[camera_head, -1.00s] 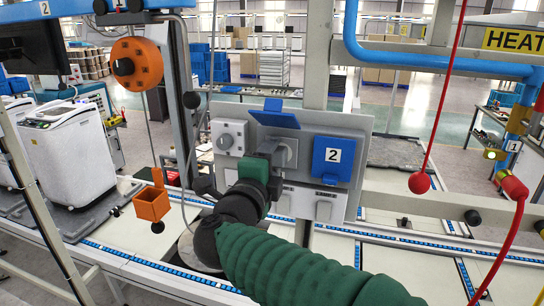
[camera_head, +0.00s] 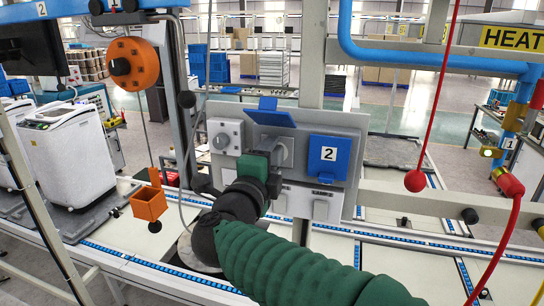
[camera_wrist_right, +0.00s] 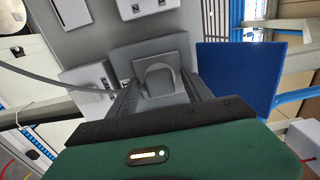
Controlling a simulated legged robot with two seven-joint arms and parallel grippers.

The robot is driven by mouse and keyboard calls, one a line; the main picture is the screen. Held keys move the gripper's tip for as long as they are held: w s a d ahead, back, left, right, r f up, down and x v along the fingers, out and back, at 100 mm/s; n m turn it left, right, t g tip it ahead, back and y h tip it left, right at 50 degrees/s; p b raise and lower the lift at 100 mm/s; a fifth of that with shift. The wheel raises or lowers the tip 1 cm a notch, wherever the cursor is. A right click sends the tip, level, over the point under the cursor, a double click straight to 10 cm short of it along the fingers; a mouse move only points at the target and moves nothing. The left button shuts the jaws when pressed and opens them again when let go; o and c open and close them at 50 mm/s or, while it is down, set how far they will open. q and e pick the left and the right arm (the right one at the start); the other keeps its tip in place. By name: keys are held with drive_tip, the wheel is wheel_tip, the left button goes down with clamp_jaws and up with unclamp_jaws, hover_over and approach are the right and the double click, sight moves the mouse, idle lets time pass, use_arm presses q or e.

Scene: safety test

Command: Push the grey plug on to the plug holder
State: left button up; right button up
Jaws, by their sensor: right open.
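The grey plug (camera_wrist_right: 160,80) shows as a rounded grey piece against a square grey holder (camera_wrist_right: 152,50) in the right wrist view. In the head view the plug (camera_head: 284,150) sits on the panel below the raised blue lid (camera_head: 270,112), partly hidden by my gripper. I cannot tell how deep it sits. My right gripper (camera_wrist_right: 162,92) is open, with its dark fingers on either side of the plug. Whether they touch it is unclear. The right gripper (camera_head: 272,165) also shows close in front of the panel in the head view. My left gripper is out of view.
A red ball on a cord (camera_head: 415,181) hangs right. An orange box (camera_head: 149,203) hangs left. A grey cable runs beside the panel.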

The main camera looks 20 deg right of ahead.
drive_tip(key=shift+d, duration=0.35)
drive_tip(key=c, duration=0.9)
drive_tip(key=shift+a, duration=0.25)
clamp_jaws()
drive_tip(key=shift+a, duration=0.15)
drive_tip(key=shift+b+v, duration=0.7)
drive_tip(key=shift+v, duration=2.2)
